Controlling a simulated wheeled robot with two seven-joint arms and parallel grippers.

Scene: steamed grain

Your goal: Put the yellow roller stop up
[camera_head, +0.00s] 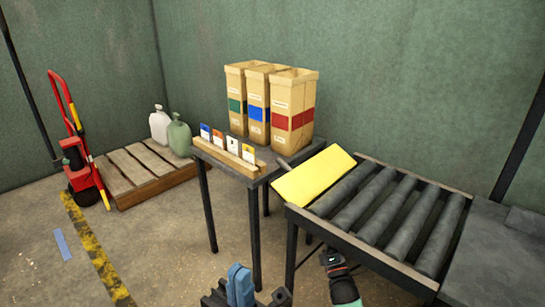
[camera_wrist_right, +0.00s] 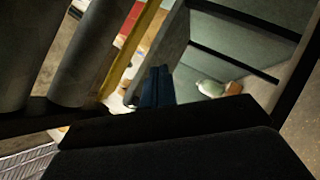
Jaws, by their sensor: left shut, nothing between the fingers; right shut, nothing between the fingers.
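The yellow roller stop (camera_head: 314,175) is a broad flat plate at the left end of the roller conveyor (camera_head: 372,255) in the head view. Its wide face shows, and it looks tilted; its exact angle is hard to tell. In the right wrist view the stop (camera_wrist_right: 130,50) shows as a narrow yellow strip beyond the rollers. My left gripper (camera_head: 240,283) is shut and empty at the bottom of the head view, in front of the small table and apart from the stop. My right gripper (camera_wrist_right: 157,85) is shut and empty; its blue fingertips appear near the stop, contact unclear.
A small dark table (camera_head: 221,157) adjoins the stop's left side and holds three cardboard bins (camera_head: 270,105) and several coloured cards (camera_head: 232,143). A wooden pallet (camera_head: 140,175) with two jugs and a red hand truck (camera_head: 85,150) stand left.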

